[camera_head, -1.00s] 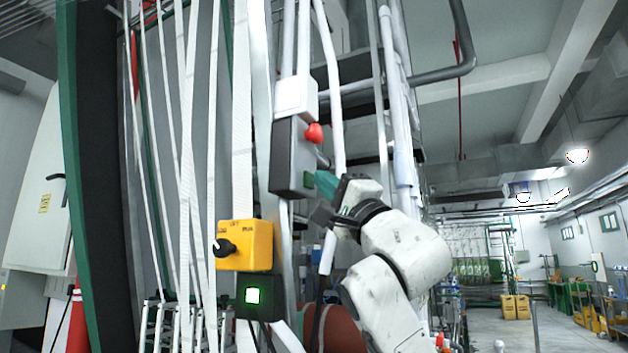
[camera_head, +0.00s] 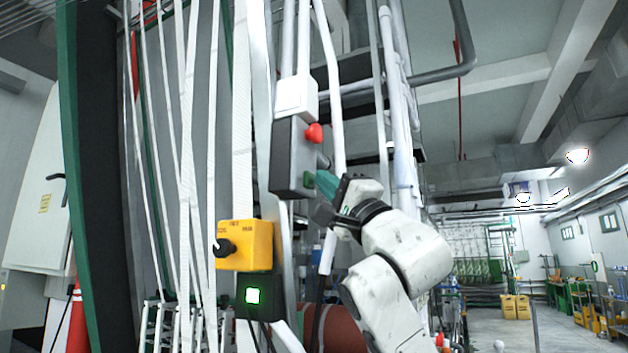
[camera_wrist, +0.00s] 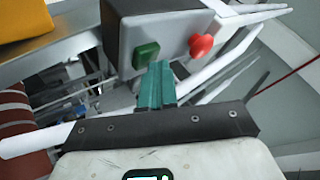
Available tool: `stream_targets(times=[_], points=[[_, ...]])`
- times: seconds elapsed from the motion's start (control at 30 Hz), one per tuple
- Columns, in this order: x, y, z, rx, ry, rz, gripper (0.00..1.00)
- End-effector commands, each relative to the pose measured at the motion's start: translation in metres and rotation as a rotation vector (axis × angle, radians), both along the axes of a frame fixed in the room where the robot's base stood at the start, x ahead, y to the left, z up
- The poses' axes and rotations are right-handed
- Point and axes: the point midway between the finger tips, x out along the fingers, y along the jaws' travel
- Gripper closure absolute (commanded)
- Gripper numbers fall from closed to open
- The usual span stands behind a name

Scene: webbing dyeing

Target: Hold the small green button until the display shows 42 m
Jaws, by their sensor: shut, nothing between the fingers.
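The green button (camera_head: 309,180) is on the front of a grey control box (camera_head: 291,158), below a red knob (camera_head: 315,133). In the wrist view, the green button (camera_wrist: 146,54) sits left of the red knob (camera_wrist: 201,45). My gripper (camera_head: 322,180) is shut and empty, with its teal fingers pointing at the box. In the wrist view, the fingertips (camera_wrist: 158,70) are right beside and slightly below the button. I cannot tell whether they touch it.
A yellow box (camera_head: 244,245) with a black rotary switch hangs left of my arm. White webbing strips (camera_head: 187,150) hang at the left. White pipes (camera_head: 330,90) run close behind the control box. The floor (camera_head: 500,320) at the right is open.

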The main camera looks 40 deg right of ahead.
Motion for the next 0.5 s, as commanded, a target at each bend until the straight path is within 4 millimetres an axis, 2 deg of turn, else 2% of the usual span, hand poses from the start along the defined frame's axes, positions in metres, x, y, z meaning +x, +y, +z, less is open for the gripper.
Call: stream_targets(times=[0.3,0.5], points=[[-0.014,-0.005,-0.001,0.001,0.001,0.002,1.0],[-0.016,-0.006,-0.001,0.0,0.001,0.001,1.0]])
